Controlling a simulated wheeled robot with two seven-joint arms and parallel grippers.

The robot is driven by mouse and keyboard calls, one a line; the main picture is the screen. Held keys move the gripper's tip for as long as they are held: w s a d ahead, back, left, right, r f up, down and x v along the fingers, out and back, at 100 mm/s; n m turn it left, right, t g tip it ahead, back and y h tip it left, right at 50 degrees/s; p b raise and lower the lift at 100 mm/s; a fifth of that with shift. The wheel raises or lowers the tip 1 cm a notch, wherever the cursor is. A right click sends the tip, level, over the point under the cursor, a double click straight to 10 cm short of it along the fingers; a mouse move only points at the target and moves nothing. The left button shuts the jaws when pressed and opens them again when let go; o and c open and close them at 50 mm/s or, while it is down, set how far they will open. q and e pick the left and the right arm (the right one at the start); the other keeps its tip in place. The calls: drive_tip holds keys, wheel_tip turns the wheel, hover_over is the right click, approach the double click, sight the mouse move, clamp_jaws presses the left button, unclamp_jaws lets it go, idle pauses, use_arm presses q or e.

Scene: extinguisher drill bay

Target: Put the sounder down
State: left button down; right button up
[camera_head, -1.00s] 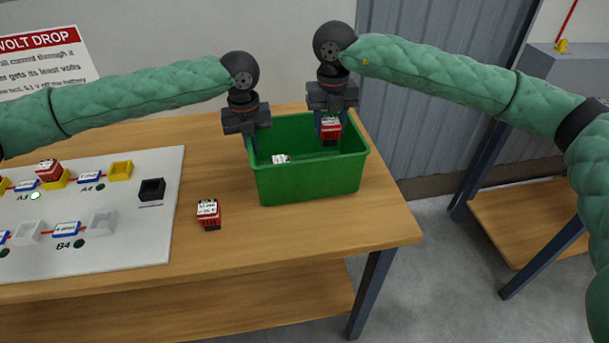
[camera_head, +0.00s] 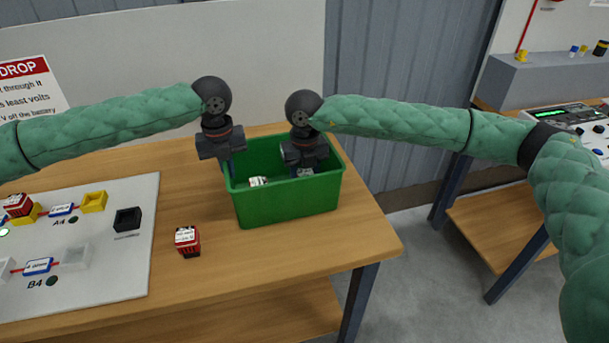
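My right gripper (camera_head: 304,163) reaches down inside the green bin (camera_head: 290,206). A sounder, a small block with a white label (camera_head: 305,172), shows directly under it, low in the bin. Its red sides are mostly hidden by the bin wall, and I cannot tell whether the fingers still grip it. My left gripper (camera_head: 229,168) hangs at the bin's left rim with no block visible in it; its fingers are partly hidden, so its opening is unclear. Another white-labelled block (camera_head: 258,182) lies in the bin at the left.
A red block with a white label (camera_head: 187,241) stands on the wooden table (camera_head: 240,262) left of the bin. A pale board (camera_head: 110,271) with coloured sockets and another red block (camera_head: 17,204) lies at the left. The table's right edge is close to the bin.

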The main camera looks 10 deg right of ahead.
sight(304, 172)
drive_tip(key=shift+f, duration=0.15)
drive_tip(key=o, duration=1)
wheel_tip(304, 172, up, 12)
drive_tip(key=shift+r, duration=0.15)
use_arm(q)
drive_tip(key=c, duration=1.6)
unclamp_jaws()
drive_tip(key=shift+o, duration=0.2)
